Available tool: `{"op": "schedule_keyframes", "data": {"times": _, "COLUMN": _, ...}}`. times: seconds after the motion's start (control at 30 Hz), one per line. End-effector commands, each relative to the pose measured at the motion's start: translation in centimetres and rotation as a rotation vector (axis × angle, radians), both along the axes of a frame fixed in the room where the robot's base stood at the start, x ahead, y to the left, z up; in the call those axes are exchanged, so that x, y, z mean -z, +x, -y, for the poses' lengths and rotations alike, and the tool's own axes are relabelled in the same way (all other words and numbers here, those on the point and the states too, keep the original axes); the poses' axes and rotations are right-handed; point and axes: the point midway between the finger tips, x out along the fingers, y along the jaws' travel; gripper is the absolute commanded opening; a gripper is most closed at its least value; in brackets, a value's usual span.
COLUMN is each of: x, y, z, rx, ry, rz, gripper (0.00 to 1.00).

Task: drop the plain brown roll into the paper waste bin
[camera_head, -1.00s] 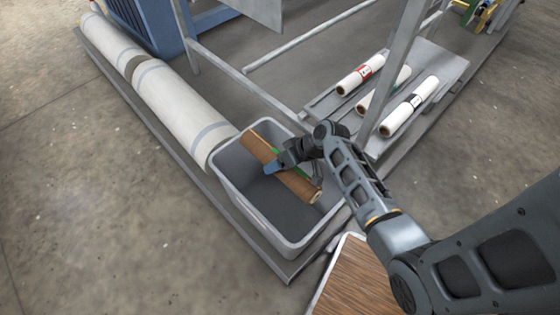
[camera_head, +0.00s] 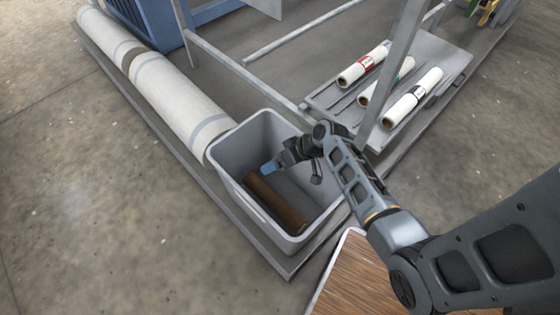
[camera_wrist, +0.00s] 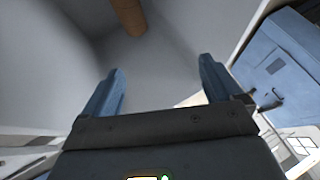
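The plain brown roll (camera_head: 276,202) lies inside the grey paper waste bin (camera_head: 233,182), down toward its floor. Part of the roll also shows at the top of the wrist view (camera_wrist: 128,16), apart from my fingers. My gripper (camera_head: 268,168) is above the bin's opening, over the roll and not touching it. In the wrist view my gripper (camera_wrist: 160,85) has its two blue fingers spread wide with nothing between them. The bin's grey inner wall (camera_wrist: 60,50) fills much of that view.
A tray (camera_head: 440,60) at the right holds three white rolls (camera_head: 412,98) with coloured bands. A long white roll (camera_head: 175,95) lies left of the bin. A metal post (camera_head: 395,75) stands close to my arm. A wooden top (camera_head: 355,275) is at the front.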

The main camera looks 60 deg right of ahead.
Motion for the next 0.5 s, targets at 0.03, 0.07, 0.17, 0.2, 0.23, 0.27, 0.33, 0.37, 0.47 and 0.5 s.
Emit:
{"op": "schedule_keyframes", "data": {"times": 0.03, "x": 0.0, "y": 0.0, "z": 0.0, "rx": 0.000, "ry": 0.000, "rz": 0.000, "gripper": 0.98}}
{"op": "schedule_keyframes", "data": {"times": 0.07, "x": 0.0, "y": 0.0, "z": 0.0, "rx": 0.000, "ry": 0.000, "rz": 0.000, "gripper": 1.00}}
{"op": "schedule_keyframes", "data": {"times": 0.17, "x": 0.0, "y": 0.0, "z": 0.0, "rx": 0.000, "ry": 0.000, "rz": -0.001, "gripper": 1.00}}
{"op": "schedule_keyframes", "data": {"times": 0.2, "x": 0.0, "y": 0.0, "z": 0.0, "rx": 0.000, "ry": 0.000, "rz": -0.001, "gripper": 1.00}}
{"op": "schedule_keyframes", "data": {"times": 0.23, "x": 0.1, "y": -0.1, "z": 0.0, "rx": -0.001, "ry": 0.001, "rz": -0.002, "gripper": 1.00}}
{"op": "schedule_keyframes", "data": {"times": 0.27, "x": 0.1, "y": -0.1, "z": 0.0, "rx": -0.001, "ry": 0.001, "rz": -0.002, "gripper": 1.00}}
{"op": "schedule_keyframes", "data": {"times": 0.33, "x": -0.1, "y": -0.2, "z": 0.0, "rx": 0.000, "ry": -0.001, "rz": -0.001, "gripper": 1.00}}
{"op": "schedule_keyframes", "data": {"times": 0.37, "x": -0.3, "y": -0.3, "z": 0.1, "rx": 0.000, "ry": -0.001, "rz": -0.001, "gripper": 1.00}}
{"op": "schedule_keyframes", "data": {"times": 0.47, "x": -1.3, "y": -0.9, "z": 0.3, "rx": 0.000, "ry": -0.001, "rz": 0.000, "gripper": 1.00}}
{"op": "schedule_keyframes", "data": {"times": 0.5, "x": -1.8, "y": -1.3, "z": 0.4, "rx": 0.001, "ry": -0.001, "rz": 0.000, "gripper": 1.00}}
